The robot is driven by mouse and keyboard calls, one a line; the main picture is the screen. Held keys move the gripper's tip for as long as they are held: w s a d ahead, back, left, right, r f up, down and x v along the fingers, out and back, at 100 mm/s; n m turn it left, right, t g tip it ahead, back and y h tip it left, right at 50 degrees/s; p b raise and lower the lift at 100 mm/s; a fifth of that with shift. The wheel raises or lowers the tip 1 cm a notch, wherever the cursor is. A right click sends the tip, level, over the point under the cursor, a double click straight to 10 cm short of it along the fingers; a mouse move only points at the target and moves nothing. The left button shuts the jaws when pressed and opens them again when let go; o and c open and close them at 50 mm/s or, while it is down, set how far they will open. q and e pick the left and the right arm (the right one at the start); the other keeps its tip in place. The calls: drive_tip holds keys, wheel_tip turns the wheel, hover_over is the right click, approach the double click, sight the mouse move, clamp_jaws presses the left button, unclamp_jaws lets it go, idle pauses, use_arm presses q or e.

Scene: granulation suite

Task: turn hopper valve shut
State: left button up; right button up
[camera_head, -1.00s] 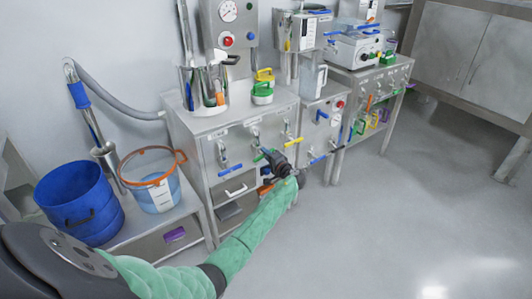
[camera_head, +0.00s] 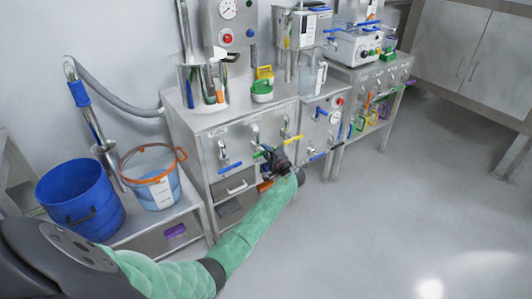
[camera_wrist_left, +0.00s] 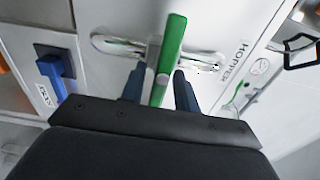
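The hopper valve's green lever (camera_wrist_left: 169,60) shows in the wrist view beside the printed word HOPPER. It lies across a silver fitting (camera_wrist_left: 120,46) on the pale panel. My left gripper (camera_wrist_left: 158,84) has one dark blue finger on each side of the lever, with visible gaps between, so it is open around it. In the head view my left gripper (camera_head: 275,158) is at the cabinet front and hides most of the valve; a bit of green (camera_head: 261,154) shows at its left. My right gripper is not in view.
A blue lever (camera_head: 230,167) is left of the green one and a yellow lever (camera_head: 292,139) is right. A blue handle (camera_wrist_left: 55,67) also shows in the wrist view. A blue bucket (camera_head: 80,200) and an orange-rimmed bucket (camera_head: 153,178) stand left. The floor at right is clear.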

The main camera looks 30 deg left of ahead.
use_arm(q)
drive_tip(key=shift+o, duration=0.3)
drive_tip(key=shift+d, duration=0.1)
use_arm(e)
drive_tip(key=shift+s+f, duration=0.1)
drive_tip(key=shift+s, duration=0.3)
